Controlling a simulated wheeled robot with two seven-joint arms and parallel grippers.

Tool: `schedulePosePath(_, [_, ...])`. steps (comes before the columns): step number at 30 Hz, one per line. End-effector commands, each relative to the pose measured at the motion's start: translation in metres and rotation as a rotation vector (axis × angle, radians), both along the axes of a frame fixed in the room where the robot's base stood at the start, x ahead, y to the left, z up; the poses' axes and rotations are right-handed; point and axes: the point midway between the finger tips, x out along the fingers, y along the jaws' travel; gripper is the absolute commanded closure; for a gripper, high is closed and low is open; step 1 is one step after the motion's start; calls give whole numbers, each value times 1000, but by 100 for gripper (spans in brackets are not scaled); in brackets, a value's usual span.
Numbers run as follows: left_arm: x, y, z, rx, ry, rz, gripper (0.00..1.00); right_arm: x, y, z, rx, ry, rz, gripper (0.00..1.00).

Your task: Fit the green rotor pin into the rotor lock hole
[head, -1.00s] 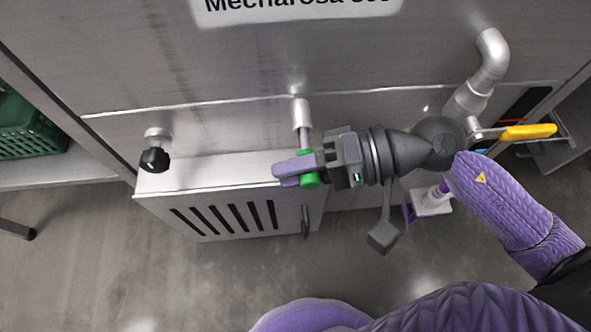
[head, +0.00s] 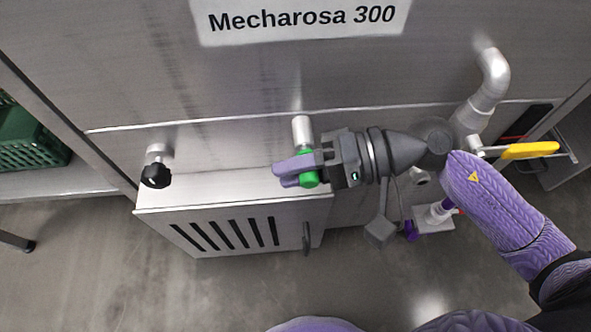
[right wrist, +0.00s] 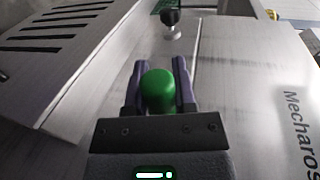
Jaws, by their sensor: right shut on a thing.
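The green rotor pin (head: 309,181) is held between the purple fingers of my right gripper (head: 297,172). Its rounded green head also shows between the fingers in the right wrist view (right wrist: 158,90). In the head view, the pin is in line with a short silver sleeve (head: 302,130) on the machine front, which seems to be the rotor lock hole. The green head is close against the sleeve's end, with no bare shaft clearly visible between them. The sleeve's opening is hidden. My left gripper is out of view.
A vented steel box (head: 235,222) stands below, with a black knob (head: 155,176) above its left side. A pipe elbow (head: 492,72) and a yellow-handled valve (head: 530,150) are at the right. A green crate (head: 30,142) sits on a left shelf.

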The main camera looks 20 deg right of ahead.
Motion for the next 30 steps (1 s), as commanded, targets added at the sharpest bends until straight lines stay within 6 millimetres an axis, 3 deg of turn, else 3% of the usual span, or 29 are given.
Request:
schedulePosePath(8, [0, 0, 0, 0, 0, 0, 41, 7, -2, 1, 1, -2, -2, 100])
schedulePosePath(9, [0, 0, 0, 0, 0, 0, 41, 7, -2, 1, 1, -2, -2, 61])
schedulePosePath(14, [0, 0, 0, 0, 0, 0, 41, 7, -2, 0, 1, -1, -1, 27])
schedulePosePath(26, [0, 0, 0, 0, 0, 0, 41, 6, -2, 0, 0, 0, -1, 26])
schedulePosePath(30, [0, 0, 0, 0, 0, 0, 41, -11, 3, -1, 0, 4, 1, 26])
